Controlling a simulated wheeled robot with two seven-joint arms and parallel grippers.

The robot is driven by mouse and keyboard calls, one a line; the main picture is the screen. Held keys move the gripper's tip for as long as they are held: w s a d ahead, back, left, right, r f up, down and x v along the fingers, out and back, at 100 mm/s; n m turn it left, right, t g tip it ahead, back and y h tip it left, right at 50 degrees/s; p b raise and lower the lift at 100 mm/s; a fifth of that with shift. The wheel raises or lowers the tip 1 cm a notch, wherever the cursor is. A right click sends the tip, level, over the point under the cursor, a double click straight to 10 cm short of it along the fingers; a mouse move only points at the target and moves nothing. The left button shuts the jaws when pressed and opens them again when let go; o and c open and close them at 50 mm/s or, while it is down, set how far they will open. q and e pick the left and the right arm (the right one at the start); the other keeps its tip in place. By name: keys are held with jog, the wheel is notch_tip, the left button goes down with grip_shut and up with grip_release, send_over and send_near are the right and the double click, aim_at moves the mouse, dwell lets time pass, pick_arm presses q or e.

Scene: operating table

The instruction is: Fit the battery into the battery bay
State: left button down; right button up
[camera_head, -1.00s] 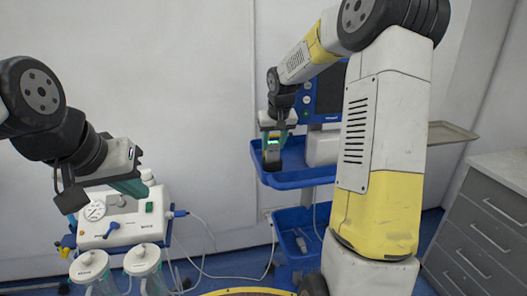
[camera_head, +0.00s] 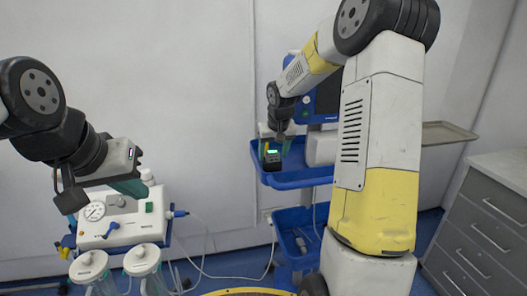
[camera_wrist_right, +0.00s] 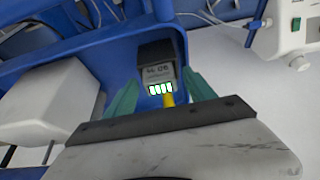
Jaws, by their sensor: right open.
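The battery (camera_head: 272,162) is a dark block with a lit green display, in the blue tray on the cart. In the right wrist view the battery (camera_wrist_right: 158,72) shows a grey labelled face, green bars, a yellow strip and a black far end. My right gripper (camera_head: 275,150) is open, its green fingers spread on either side of the battery; in the wrist view there are gaps between fingers and battery. I cannot make out the battery bay as a separate part. My left gripper (camera_head: 132,187) hangs at the left, far from the battery; its jaw gap is unclear.
The blue tray (camera_head: 300,180) has raised edges, and a white box (camera_head: 322,148) stands in it, right of the battery. A monitor (camera_head: 328,92) is behind. A suction unit (camera_head: 122,222) with jars stands at lower left. Grey drawers (camera_head: 485,225) are at right.

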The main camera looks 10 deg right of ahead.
jog(key=v, duration=1.1)
jog(key=s+a+r, duration=0.1)
jog(key=s+r, duration=0.2)
jog(key=s, duration=0.4)
jog(key=s+a+r, duration=0.2)
jog(key=s, duration=0.4)
jog(key=s+a+f+t+y, duration=0.1)
jog(key=s+a+f+y, duration=0.1)
jog(key=s, duration=1.3)
jog(key=shift+f+t, duration=0.2)
jog(key=shift+t, duration=0.1)
